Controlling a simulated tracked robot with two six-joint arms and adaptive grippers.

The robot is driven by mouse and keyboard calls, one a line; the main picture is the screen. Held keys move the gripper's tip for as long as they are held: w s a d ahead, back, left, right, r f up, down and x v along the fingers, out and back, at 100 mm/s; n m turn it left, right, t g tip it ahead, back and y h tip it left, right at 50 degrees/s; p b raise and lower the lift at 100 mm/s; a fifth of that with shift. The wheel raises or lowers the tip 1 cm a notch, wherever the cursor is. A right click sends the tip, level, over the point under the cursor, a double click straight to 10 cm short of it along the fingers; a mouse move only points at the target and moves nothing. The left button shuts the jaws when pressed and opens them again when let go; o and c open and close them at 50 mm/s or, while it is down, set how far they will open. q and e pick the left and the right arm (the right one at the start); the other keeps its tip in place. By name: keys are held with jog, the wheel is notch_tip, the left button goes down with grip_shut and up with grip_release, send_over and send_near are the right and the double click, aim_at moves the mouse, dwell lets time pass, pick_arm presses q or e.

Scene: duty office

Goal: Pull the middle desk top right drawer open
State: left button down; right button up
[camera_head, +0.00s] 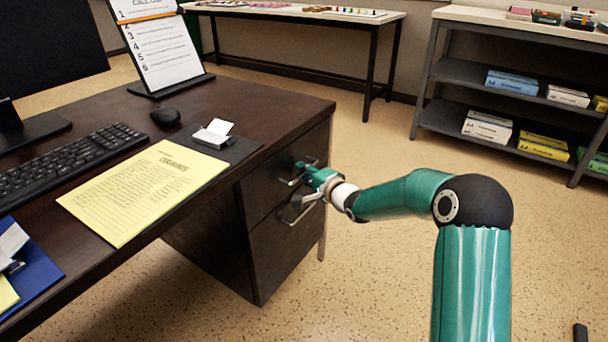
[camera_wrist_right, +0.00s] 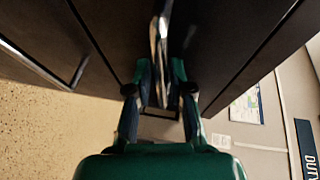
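The dark brown desk has a drawer pedestal at its right end. Its top right drawer (camera_head: 262,190) looks closed, its front about level with the drawer below. My right gripper (camera_head: 303,176) is at the top drawer's metal handle (camera_head: 296,182). In the right wrist view the handle (camera_wrist_right: 160,45) runs between the fingers of my right gripper (camera_wrist_right: 160,75), which look closed in on it from both sides. The exact finger contact is dark and partly hidden. The lower drawer (camera_head: 285,245) is closed, with its own handle (camera_head: 299,211). My left gripper is not in view.
On the desk top (camera_head: 262,108) are a keyboard (camera_head: 70,160), a mouse (camera_head: 166,116), a yellow sheet (camera_head: 145,190) and a clip with white paper (camera_head: 214,133). A shelf unit (camera_head: 470,75) and a side table (camera_head: 345,20) stand behind. The floor right of the drawers is clear.

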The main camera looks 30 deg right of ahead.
grip_shut()
jog(key=shift+s, duration=0.15)
dwell(0.4)
